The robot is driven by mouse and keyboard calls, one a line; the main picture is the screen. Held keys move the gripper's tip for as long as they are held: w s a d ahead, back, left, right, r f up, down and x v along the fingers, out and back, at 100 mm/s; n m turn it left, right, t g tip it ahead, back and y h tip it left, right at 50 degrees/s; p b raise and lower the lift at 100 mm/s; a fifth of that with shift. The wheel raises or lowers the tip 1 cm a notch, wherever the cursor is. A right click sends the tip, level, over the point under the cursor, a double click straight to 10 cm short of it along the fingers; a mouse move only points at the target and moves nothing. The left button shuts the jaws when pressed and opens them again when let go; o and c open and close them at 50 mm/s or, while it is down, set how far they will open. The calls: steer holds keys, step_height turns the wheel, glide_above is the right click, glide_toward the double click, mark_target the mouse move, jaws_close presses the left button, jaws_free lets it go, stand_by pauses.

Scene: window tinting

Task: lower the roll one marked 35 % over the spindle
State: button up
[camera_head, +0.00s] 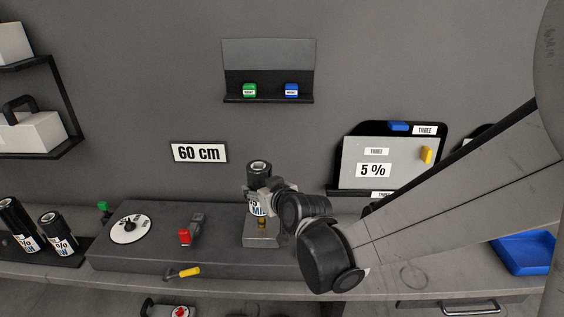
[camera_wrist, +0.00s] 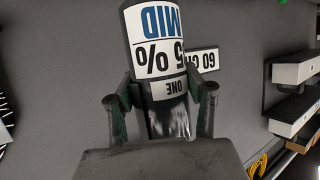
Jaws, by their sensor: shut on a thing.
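The roll one (camera_head: 258,170) is a dark cylinder with a white label, held upright by my gripper (camera_head: 266,196). In the wrist view the roll (camera_wrist: 155,45) shows upside down with "MID", a partly cut "5 %" and "ONE"; the first digit is not clear. My gripper's fingers (camera_wrist: 163,100) are on both sides of it. A brass-coloured spindle (camera_head: 262,223) stands on a grey block (camera_head: 262,241), just below the roll in the head view. Whether the roll's lower end is around the spindle's top or above it cannot be told.
The bench unit carries a white dial (camera_head: 129,229), a red-ended lever (camera_head: 185,237) and a yellow handle (camera_head: 188,272). Two more rolls stand on the left, one of them the nearer roll (camera_head: 59,231). A 5 % panel (camera_head: 373,170) and a blue tray (camera_head: 527,254) are on the right.

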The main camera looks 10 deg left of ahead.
steer(key=shift+f+b, duration=2.6)
steer(key=shift+f, duration=0.3)
steer(key=shift+f, duration=0.2)
steer(key=o, duration=1.5)
steer(key=v, duration=1.2)
steer(key=s+d+m+g+h, duration=0.1)
steer(key=s+d, duration=0.3)
steer(key=d, duration=0.6)
steer(key=s+d+m+g+h, duration=0.1)
steer(key=s+d+m+h, duration=0.3)
steer(key=d, duration=0.6)
steer(key=s+d+m+g+h, duration=0.1)
steer(key=s+d+m+h, duration=0.1)
steer(key=s+d, duration=0.4)
steer(key=shift+s+d+r+m+g+h, duration=0.15)
steer(key=shift+d+h, duration=0.1)
steer(key=shift+d, duration=0.4)
steer(key=shift+w+d+r+m+g+h, duration=0.1)
steer(key=shift+d+h, duration=0.1)
steer(key=shift+d, duration=0.45)
steer(key=shift+s+d+r+m+g+h, duration=0.15)
steer(key=shift+d+h, duration=0.1)
steer(key=shift+d, duration=0.4)
